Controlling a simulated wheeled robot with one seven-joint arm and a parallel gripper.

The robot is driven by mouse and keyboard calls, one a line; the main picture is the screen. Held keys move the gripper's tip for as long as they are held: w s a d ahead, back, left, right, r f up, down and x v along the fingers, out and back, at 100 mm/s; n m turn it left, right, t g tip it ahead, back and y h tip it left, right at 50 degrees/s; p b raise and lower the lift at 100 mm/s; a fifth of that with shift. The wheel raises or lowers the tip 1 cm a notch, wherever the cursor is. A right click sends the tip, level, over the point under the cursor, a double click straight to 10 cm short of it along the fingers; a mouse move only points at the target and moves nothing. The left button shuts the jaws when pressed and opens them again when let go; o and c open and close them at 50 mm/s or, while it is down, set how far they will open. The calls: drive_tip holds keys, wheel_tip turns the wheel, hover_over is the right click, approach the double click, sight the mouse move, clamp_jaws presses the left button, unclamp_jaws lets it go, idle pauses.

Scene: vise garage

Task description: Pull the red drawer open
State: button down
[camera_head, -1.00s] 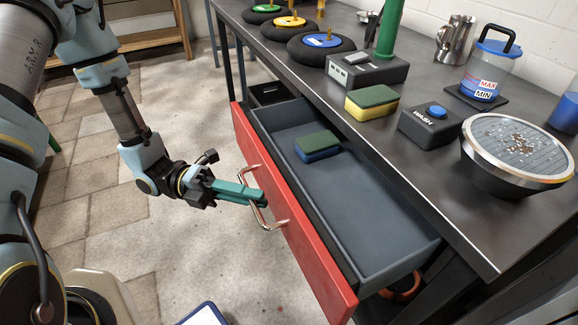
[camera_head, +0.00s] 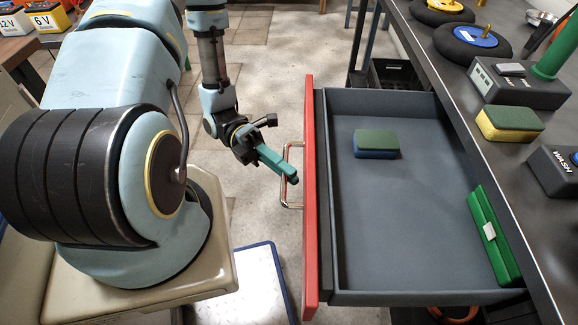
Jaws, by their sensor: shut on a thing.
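The red drawer (camera_head: 310,235) stands pulled out from under the dark workbench, its grey inside in plain view. Its metal bar handle (camera_head: 285,192) is on the red front, facing left. My gripper (camera_head: 290,177) reaches to the handle from the left, its teal fingers shut on the bar. A green and blue sponge (camera_head: 376,143) lies in the drawer toward the far end. A green case (camera_head: 492,232) with a white label lies along the drawer's inner right side.
On the bench (camera_head: 470,130) are a green and yellow sponge (camera_head: 509,124), a grey box with a green post (camera_head: 519,82), a black button box (camera_head: 556,168) and ring weights (camera_head: 472,43). A blue-edged panel (camera_head: 262,285) lies low left of the drawer.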

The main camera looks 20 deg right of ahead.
drive_tip(key=c, duration=0.9)
unclamp_jaws()
drive_tip(key=b+v, duration=0.1)
drive_tip(key=v, duration=1)
